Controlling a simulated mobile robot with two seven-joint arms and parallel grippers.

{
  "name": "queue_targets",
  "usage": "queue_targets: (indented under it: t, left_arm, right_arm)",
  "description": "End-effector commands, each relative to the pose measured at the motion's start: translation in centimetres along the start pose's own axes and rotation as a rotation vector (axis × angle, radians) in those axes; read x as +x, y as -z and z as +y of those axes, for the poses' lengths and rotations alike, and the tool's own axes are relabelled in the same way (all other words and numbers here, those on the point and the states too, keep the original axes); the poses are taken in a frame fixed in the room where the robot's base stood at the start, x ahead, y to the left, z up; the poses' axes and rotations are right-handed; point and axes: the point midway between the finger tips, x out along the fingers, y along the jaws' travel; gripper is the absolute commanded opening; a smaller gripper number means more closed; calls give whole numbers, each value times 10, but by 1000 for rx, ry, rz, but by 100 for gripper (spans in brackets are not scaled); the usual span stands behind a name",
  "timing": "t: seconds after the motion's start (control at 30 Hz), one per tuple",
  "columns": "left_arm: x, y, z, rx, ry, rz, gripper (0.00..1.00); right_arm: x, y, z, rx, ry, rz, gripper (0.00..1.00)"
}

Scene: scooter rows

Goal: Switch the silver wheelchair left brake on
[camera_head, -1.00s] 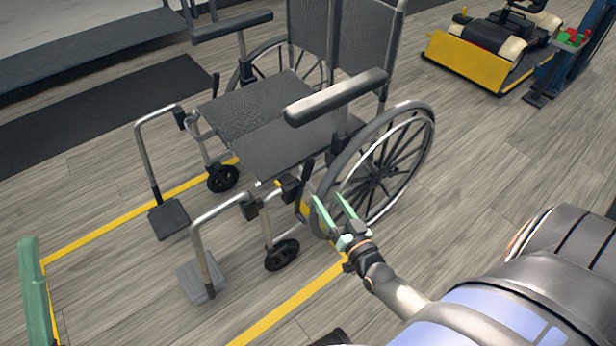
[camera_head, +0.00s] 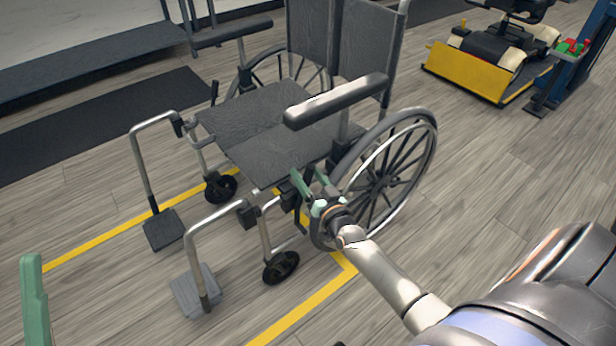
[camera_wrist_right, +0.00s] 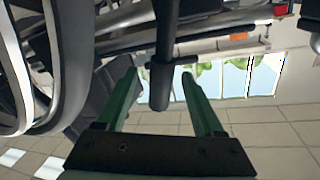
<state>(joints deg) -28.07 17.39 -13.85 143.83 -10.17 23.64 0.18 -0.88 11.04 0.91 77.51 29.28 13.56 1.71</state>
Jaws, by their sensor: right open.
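The silver wheelchair (camera_head: 262,135) stands in the middle of the head view, with silver tubing and a dark seat and backrest. Its near large wheel (camera_head: 390,180) is beside my right gripper (camera_head: 309,182). This gripper is open, with its green fingers at the front edge of that wheel, below the seat. In the right wrist view, a black rod-like lever with a rounded end (camera_wrist_right: 160,85) hangs between the open fingers, with gaps on both sides. In the head view the fingers partly hide it. A green finger of my left gripper (camera_head: 33,285) shows at the left edge; its opening is unclear.
Two footplates (camera_head: 197,290) and small casters (camera_head: 281,267) stick out at the chair's front. Yellow floor lines (camera_head: 300,318) run around it. A yellow-fronted scooter (camera_head: 480,70) stands at back right by a blue post (camera_head: 575,75). The floor right of the chair is clear.

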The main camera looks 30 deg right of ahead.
Motion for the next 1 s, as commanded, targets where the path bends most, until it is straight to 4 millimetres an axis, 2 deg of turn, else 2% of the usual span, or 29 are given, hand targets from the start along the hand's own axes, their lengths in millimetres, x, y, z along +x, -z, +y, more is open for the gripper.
queue_targets:
  t: [0.13,0.73,1.0]
  left_arm:
    - [0,0,0,0,0,0,50]
    - [0,0,1,2,-6,1,50]
    - [0,0,1,3,-6,2,50]
  right_arm:
    - [0,0,0,0,0,0,68]
    - [0,0,0,0,0,0,1]
    - [0,0,0,0,0,0,0]
